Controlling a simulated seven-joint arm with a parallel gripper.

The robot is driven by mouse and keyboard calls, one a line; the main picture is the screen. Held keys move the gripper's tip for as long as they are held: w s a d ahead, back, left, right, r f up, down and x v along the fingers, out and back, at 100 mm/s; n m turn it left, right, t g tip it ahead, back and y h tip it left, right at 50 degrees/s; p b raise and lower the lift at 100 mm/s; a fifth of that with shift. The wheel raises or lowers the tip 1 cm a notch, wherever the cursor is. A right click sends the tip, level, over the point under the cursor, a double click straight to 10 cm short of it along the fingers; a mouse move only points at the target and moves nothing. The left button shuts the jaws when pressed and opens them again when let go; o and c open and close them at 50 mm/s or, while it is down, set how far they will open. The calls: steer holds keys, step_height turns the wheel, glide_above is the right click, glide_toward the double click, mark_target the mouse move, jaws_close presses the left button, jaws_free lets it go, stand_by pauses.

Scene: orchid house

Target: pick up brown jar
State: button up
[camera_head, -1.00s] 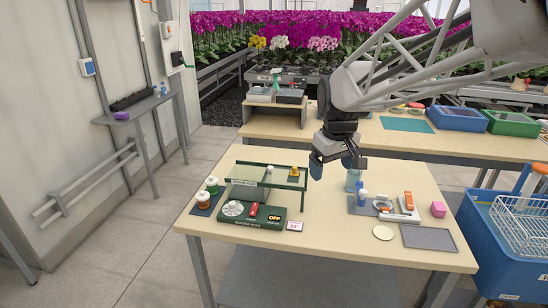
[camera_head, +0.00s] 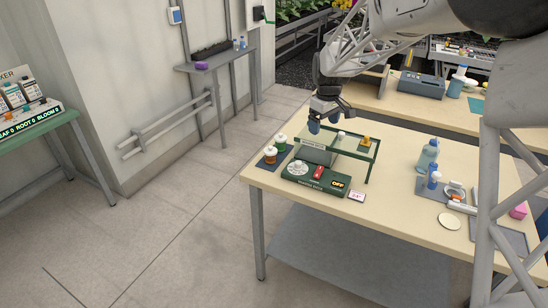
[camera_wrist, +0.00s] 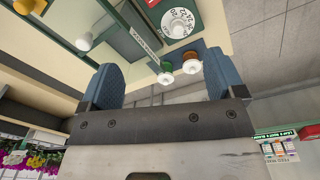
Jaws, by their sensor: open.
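The brown jar (camera_head: 270,156), with a whitish top, stands on a dark mat at the table's left edge. A similar green jar (camera_head: 281,141) stands just behind it. In the wrist view the brown jar (camera_wrist: 191,62) and green jar (camera_wrist: 166,74) show side by side between the fingers, some distance beyond them. My gripper (camera_head: 323,124) is open and empty, with blue finger pads. It is in the air by the back of the green-framed shelf, to the right of and above the jars. The pads also show in the wrist view (camera_wrist: 163,75).
The green-framed shelf (camera_head: 345,144) holds small white and yellow items. The green device (camera_head: 316,178) with dial, red switch and OFF display stands in front. Bottles (camera_head: 430,155) and a round pale disc (camera_head: 449,221) lie right. The floor left of the table is clear.

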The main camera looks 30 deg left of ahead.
mark_target(271, 150)
steer(key=w+a+f+n, duration=0.1)
steer(key=a+f, duration=0.3)
steer(key=a, duration=0.2)
steer(key=w+a+f+n, duration=0.1)
steer(key=a+f, duration=0.3)
steer(key=a, duration=0.3)
steer(key=w+a+f+n, duration=0.1)
steer(key=a+f+n, duration=0.1)
steer(key=a+f, duration=0.2)
steer(key=shift+a+f+g, duration=0.15)
steer(key=shift+a+f, duration=0.05)
steer(key=shift+a, duration=0.45)
steer(key=shift+a+f+g, duration=0.15)
steer(key=shift+a+f, duration=0.05)
steer(key=shift+a, duration=0.45)
steer(key=shift+a+f, duration=0.4)
steer(key=shift+a, duration=0.1)
steer(key=shift+f, duration=1.25)
steer(key=shift+s+f, duration=0.2)
steer(key=shift+f, duration=2.45)
steer(key=c, duration=1.1)
